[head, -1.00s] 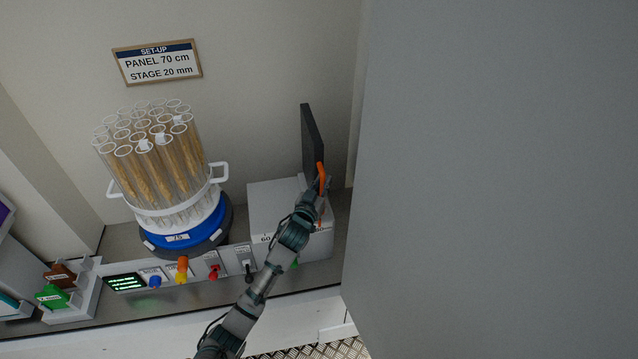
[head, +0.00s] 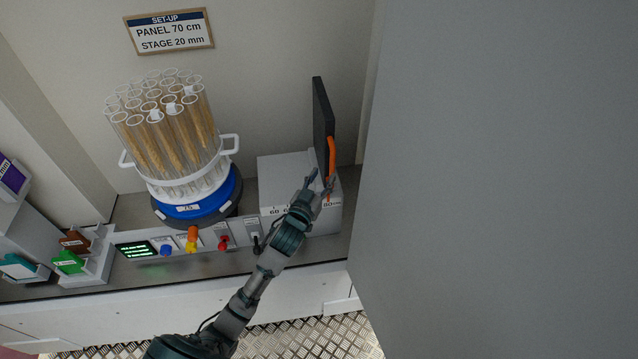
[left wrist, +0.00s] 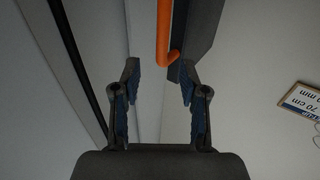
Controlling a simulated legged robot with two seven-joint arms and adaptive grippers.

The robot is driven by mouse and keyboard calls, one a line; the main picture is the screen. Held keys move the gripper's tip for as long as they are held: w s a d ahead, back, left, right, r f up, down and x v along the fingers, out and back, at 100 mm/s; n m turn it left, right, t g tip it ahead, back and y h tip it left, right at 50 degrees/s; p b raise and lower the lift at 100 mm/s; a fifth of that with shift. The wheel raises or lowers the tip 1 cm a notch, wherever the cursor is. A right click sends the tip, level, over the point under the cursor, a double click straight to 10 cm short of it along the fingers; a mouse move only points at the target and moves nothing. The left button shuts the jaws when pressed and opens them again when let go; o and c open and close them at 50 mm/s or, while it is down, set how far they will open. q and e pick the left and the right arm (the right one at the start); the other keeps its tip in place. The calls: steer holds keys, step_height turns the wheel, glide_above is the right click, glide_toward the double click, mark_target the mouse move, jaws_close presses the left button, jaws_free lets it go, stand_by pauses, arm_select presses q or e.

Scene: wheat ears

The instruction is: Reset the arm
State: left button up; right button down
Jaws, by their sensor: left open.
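My left gripper (head: 321,184) is open in the head view, at the end of my left arm, above the white block beside the dark upright panel (head: 322,125). The panel bears an orange handle (head: 331,168). In the left wrist view my left gripper (left wrist: 158,85) has its two fingers spread with nothing between them. There the orange handle (left wrist: 164,35) and the dark panel (left wrist: 198,30) lie beyond the fingertips, apart from them. My right gripper is not in view.
A rack of clear tubes with wheat ears (head: 165,130) stands on a blue round base (head: 205,208) at left. Coloured knobs (head: 192,240) line the bench front. Small coloured boxes (head: 68,262) sit at far left. A large grey surface (head: 500,180) fills the right side.

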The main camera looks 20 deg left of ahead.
arm_select(q)
steer(key=shift+s+d, duration=0.2)
steer(key=shift+s, duration=0.95)
steer(key=shift+a+f, duration=0.1)
